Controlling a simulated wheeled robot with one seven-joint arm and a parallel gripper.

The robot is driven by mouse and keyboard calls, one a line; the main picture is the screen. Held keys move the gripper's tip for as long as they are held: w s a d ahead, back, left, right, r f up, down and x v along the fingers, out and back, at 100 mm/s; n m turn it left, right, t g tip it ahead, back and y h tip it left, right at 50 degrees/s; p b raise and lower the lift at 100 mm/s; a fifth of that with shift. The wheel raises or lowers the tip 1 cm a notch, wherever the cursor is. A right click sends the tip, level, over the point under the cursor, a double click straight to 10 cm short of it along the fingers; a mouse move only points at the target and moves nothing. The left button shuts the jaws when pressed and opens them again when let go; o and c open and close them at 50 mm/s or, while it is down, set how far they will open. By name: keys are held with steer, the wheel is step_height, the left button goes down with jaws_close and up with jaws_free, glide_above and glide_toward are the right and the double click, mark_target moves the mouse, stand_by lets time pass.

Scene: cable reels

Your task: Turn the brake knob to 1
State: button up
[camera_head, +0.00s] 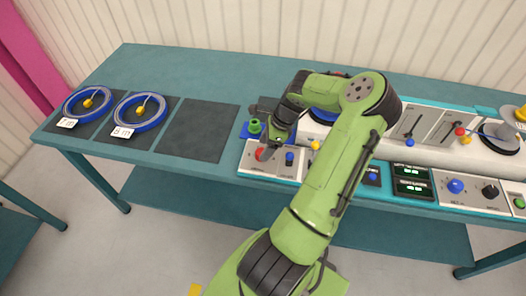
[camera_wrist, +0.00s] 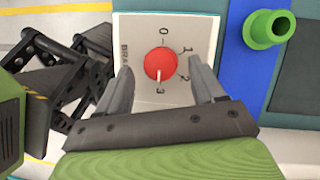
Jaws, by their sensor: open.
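The red brake knob (camera_wrist: 160,64) sits on a white panel (camera_wrist: 128,32) printed with 0, 1, 2 and 3. Its white pointer mark is directed down, toward the 3. My gripper (camera_wrist: 162,76) is open, with one finger on each side of the knob; whether they touch it I cannot tell. In the head view the red knob (camera_head: 261,154) is at the left end of the front control panels, and my gripper (camera_head: 268,144) is right above it.
A green peg (camera_wrist: 268,28) on a blue plate stands close beside the knob. A blue knob (camera_head: 289,156) is to its right. Two blue cable coils (camera_head: 140,110) lie on dark mats at the left. An empty dark mat (camera_head: 197,130) lies between.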

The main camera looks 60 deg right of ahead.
steer(key=shift+x, duration=1.05)
steer(key=c, duration=1)
steer(key=shift+c, duration=0.2)
